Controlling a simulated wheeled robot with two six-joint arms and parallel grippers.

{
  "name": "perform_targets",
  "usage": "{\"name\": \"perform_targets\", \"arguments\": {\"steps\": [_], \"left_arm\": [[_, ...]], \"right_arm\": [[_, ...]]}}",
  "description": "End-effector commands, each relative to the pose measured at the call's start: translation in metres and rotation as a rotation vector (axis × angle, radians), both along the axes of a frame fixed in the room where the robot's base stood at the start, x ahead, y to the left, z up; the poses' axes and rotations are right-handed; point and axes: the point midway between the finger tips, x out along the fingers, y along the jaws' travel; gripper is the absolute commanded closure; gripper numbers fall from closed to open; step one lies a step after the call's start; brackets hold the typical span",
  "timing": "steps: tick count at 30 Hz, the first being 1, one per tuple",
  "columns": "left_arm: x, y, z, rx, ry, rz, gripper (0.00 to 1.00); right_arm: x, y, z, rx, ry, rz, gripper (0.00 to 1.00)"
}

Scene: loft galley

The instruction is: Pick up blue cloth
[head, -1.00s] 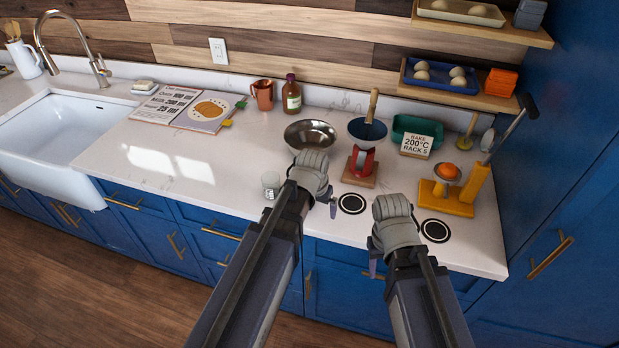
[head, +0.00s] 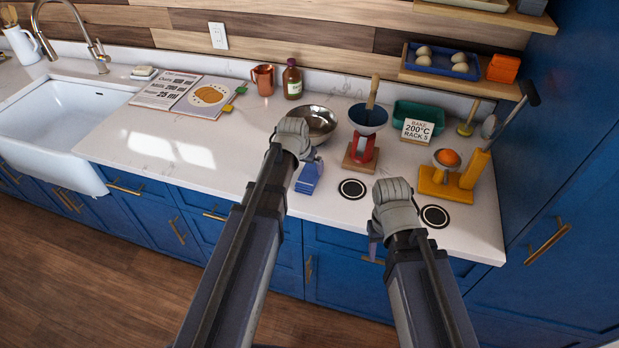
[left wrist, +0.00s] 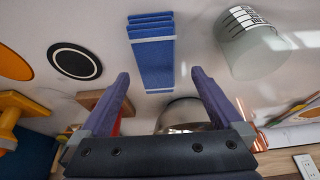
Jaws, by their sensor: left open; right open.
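The blue cloth (head: 308,181) is folded, with pale stripes, and lies on the white counter in front of the metal bowl. It also shows in the left wrist view (left wrist: 154,58), upper middle, beyond my open fingertips. My left gripper (left wrist: 160,80) is open and empty, above the counter, with the cloth ahead between the lines of its fingers and apart from them. In the head view my left wrist partly hides its fingers beside the cloth. My right gripper (head: 374,240) hangs near the counter's front edge, its fingers mostly hidden by its own wrist.
A marked glass beaker (left wrist: 252,45) stands beside the cloth. The metal bowl (head: 318,122) is behind it, and a red scale (head: 362,150) is to the right. A yellow device (head: 440,184) stands further right. The counter left of my arm is clear (head: 170,150).

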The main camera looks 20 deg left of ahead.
Motion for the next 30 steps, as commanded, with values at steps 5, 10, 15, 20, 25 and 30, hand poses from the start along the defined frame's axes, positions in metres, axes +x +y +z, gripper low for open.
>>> {"name": "perform_targets", "arguments": {"steps": [5,10,15,20,25,30], "left_arm": [[0.007,-0.004,-0.017,0.000,0.000,-0.001,0.00],[0.016,-0.007,-0.039,0.000,0.000,-0.001,0.00],[0.021,-0.007,-0.048,0.000,0.000,-0.001,0.00],[0.021,-0.007,-0.046,0.000,0.000,0.000,0.00],[0.021,-0.007,-0.046,0.000,0.000,0.000,0.14],[0.021,-0.007,-0.046,0.000,0.000,0.000,0.33]], "right_arm": [[0.000,0.000,-0.017,0.000,0.000,0.000,0.50],[0.000,0.000,-0.039,0.000,0.000,-0.001,0.50],[0.000,0.000,-0.048,0.000,0.000,0.000,0.50],[0.000,0.000,-0.045,0.000,0.000,0.000,0.50],[0.000,0.000,-0.045,0.000,0.000,0.000,0.50],[0.000,0.000,-0.045,0.000,0.000,0.000,0.50]]}}
